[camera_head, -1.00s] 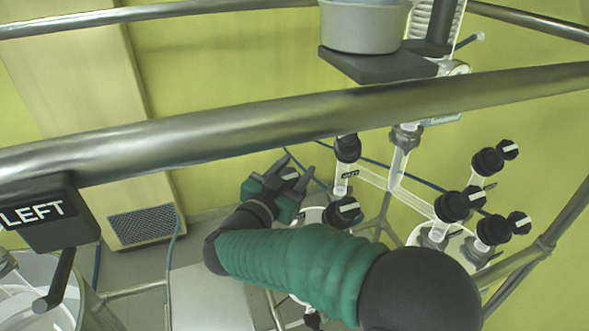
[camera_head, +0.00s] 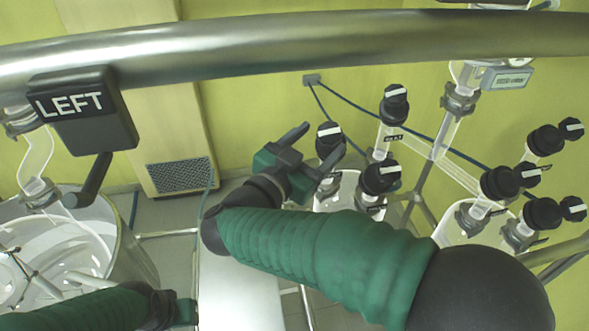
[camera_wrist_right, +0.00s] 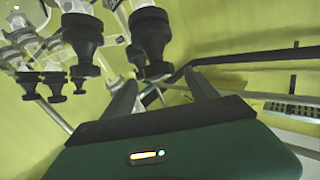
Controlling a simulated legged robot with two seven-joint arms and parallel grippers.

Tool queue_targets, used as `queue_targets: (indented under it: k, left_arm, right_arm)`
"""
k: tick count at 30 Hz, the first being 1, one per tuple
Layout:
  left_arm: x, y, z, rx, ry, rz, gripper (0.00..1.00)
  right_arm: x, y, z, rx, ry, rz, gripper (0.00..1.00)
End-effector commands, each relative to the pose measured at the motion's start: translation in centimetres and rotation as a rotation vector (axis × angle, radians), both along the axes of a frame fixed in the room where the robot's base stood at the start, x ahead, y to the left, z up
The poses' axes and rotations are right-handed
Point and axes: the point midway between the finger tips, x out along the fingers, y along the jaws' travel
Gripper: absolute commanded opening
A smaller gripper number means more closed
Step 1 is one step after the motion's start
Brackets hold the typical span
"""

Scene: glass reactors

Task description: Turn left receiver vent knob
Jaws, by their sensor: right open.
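The left receiver (camera_head: 338,190) is a clear vessel with black knobs bearing white marks. Its left knob (camera_head: 329,139) stands by the fingers of my right gripper (camera_head: 318,142). The gripper is open, and one finger seems to lie on each side of that knob; contact cannot be told. In the wrist view the open fingers (camera_wrist_right: 160,95) point toward a black knob (camera_wrist_right: 151,38) that shows beyond and between them. Other knobs, at front (camera_head: 380,177) and top (camera_head: 394,103), stand to the right. The small labels are not clearly readable. My left gripper (camera_head: 185,312) shows only partly at the lower left.
A steel rail (camera_head: 300,48) crosses the top, with a "LEFT" sign box (camera_head: 80,108) and its handle below. A large glass vessel (camera_head: 90,235) stands left. Another receiver (camera_head: 465,228) with several knobs stands right. A wall vent (camera_head: 180,176) is behind.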

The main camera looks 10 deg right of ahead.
Motion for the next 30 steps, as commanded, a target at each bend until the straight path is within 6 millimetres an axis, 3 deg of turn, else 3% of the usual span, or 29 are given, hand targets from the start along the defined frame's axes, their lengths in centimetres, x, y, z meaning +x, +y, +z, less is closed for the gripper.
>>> queue_targets:
  k: [3, 10, 30]
  left_arm:
    - [0.0, 0.0, -1.8, 0.0, 0.0, 0.0, 0.36]
    - [0.0, 0.0, -3.0, 0.0, 0.0, 0.0, 0.36]
    - [0.0, 0.0, -3.0, 0.0, 0.0, 0.0, 0.36]
  right_arm:
    - [-2.5, 2.7, -0.5, 0.002, -0.001, 0.005, 0.67]
    - [-5.8, 6.1, -0.2, 0.001, 0.001, 0.001, 0.67]
    - [-6.6, 6.7, 0.1, 0.0, 0.001, 0.0, 0.67]
